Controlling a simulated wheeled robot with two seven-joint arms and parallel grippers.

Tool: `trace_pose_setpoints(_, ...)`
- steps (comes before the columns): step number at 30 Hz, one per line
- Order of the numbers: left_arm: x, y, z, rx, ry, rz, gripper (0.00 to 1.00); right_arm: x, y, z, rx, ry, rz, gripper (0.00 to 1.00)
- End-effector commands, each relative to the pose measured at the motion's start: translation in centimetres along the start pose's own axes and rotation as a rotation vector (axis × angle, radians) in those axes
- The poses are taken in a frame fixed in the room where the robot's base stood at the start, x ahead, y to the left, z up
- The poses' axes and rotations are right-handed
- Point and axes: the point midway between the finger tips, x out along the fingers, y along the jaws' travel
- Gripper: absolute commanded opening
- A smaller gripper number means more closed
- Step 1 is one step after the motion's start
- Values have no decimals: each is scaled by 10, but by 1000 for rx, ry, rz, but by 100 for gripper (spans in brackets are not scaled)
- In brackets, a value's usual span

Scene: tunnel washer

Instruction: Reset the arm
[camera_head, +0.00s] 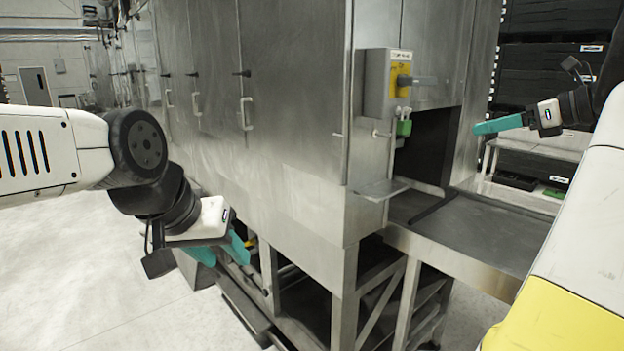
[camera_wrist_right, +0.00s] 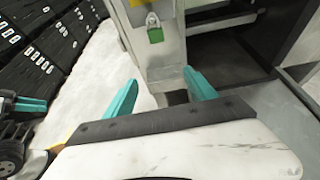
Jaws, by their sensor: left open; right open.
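My left gripper (camera_head: 240,247) is in the head view at lower left, beside the steel side of the tunnel washer (camera_head: 290,110). Its teal fingers are apart and hold nothing that I can see.
The control box with a yellow switch (camera_head: 402,80) sticks out from the washer's corner. A steel table (camera_head: 470,232) extends from the opening under my right arm. Black crates (camera_head: 550,60) are stacked at the back right. The floor at left (camera_head: 90,270) is clear.

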Motion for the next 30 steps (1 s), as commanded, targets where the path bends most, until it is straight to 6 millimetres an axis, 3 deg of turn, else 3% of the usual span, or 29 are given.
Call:
trace_pose_setpoints(11,0,0,0,0,0,0,44,28,47,-2,-200,95,51,65)
trace_pose_setpoints(17,0,0,0,0,0,0,44,49,95,-11,-423,185,114,65)
trace_pose_setpoints(23,0,0,0,0,0,0,44,69,171,-34,-821,306,235,65)
trace_pose_setpoints(26,0,0,0,0,0,0,44,74,222,-58,-1146,376,338,65)
trace_pose_setpoints(30,0,0,0,0,0,0,44,72,286,-103,-1731,452,513,65)
